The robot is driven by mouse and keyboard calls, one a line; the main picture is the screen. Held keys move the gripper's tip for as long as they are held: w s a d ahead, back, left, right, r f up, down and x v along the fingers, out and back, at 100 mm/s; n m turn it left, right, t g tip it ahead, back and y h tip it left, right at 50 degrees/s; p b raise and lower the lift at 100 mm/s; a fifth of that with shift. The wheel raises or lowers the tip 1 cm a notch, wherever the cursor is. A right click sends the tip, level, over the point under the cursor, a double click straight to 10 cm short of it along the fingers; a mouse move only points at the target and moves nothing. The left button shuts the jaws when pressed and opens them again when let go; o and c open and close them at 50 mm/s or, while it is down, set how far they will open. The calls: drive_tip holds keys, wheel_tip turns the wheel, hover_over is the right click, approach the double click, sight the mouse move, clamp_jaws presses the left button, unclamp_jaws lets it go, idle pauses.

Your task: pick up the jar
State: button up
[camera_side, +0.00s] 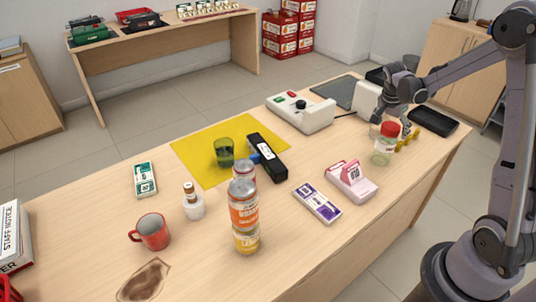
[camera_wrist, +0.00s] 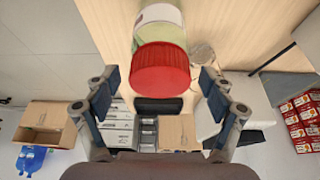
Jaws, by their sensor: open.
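The jar (camera_side: 382,156) is clear with a greenish content and a red lid, upright near the right end of the counter. In the wrist view its red lid (camera_wrist: 162,70) fills the upper middle, with the pale body (camera_wrist: 160,38) beyond. My gripper (camera_side: 391,122) is open just above and around the lid's level in the side view. In the wrist view my gripper (camera_wrist: 158,84) has one finger to each side of the lid, with a gap on both sides. Contact with the jar does not show.
A yellow object (camera_side: 408,141) and a black tray (camera_side: 433,121) lie right of the jar. Stacked cans (camera_side: 244,215) stand further left. Counter just left of the jar is clear.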

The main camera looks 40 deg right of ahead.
drive_tip(key=shift+f, duration=0.1)
drive_tip(key=shift+c, duration=0.3)
drive_tip(key=c, duration=1.5)
clamp_jaws()
drive_tip(key=shift+r, duration=0.2)
